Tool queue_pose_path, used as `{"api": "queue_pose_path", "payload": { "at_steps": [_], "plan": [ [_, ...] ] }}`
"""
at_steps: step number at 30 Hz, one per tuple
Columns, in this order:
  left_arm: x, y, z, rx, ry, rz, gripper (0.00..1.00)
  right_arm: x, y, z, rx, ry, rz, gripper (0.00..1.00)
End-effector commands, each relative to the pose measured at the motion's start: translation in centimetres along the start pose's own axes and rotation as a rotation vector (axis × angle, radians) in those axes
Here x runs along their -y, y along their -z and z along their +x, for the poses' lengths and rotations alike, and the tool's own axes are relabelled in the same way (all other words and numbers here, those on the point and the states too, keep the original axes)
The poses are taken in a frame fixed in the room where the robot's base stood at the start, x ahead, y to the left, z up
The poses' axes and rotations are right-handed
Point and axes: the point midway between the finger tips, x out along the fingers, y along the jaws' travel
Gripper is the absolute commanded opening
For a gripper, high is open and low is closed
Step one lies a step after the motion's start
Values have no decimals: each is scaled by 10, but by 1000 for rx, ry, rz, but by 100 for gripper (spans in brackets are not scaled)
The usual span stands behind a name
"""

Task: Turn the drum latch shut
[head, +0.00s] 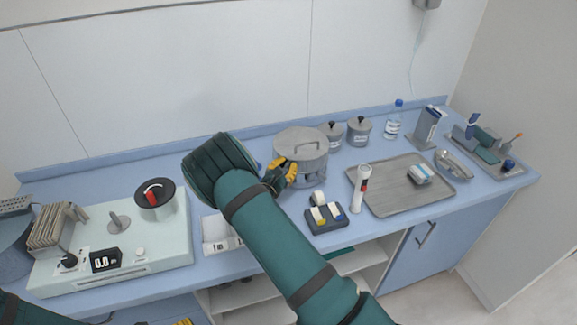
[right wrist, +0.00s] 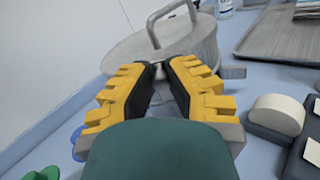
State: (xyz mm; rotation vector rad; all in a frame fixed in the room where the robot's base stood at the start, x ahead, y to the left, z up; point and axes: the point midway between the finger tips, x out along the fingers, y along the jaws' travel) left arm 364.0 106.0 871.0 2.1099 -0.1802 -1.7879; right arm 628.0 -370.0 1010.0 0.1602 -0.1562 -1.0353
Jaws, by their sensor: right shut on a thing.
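The drum (head: 301,146) is a grey metal pot-like vessel with a flat lid and a bar handle, at the back middle of the counter. It also shows in the right wrist view (right wrist: 125,50), where a small grey tab sticks out at its right side. My right gripper (head: 287,170) has yellow-padded fingers at the front left of the drum. In the right wrist view its fingertips (right wrist: 162,68) meet at the drum's near side, shut on the latch. The latch is mostly hidden by the fingers, so its angle cannot be told.
A white device (head: 150,248) with a black-and-red knob stands left. A dark block with rolls (head: 326,226) and a white-and-red cylinder (head: 360,188) stand right of my forearm. A grey tray (head: 385,205), two lidded jars (head: 358,132) and a bottle (head: 394,120) are farther right.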

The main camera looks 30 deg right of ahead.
Motion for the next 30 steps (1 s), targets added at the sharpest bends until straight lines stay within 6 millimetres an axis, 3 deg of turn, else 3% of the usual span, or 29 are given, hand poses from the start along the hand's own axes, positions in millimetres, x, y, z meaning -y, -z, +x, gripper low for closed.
{"api": "queue_pose_path", "payload": {
  "at_steps": [19, 21, 23, 30],
  "plan": [
    [0, 0, -2, 0, 0, 0, 100, -5, -4, 2, 16, -10, -56, 0],
    [0, 0, -2, 0, 0, 0, 100, -5, -4, 2, 15, -10, -56, 32],
    [0, 0, -2, 0, 0, 0, 100, -5, -4, 2, 14, -9, -57, 48],
    [0, 0, -1, 0, 0, 0, 100, -3, -1, 1, 9, -7, -60, 48]
  ]
}}
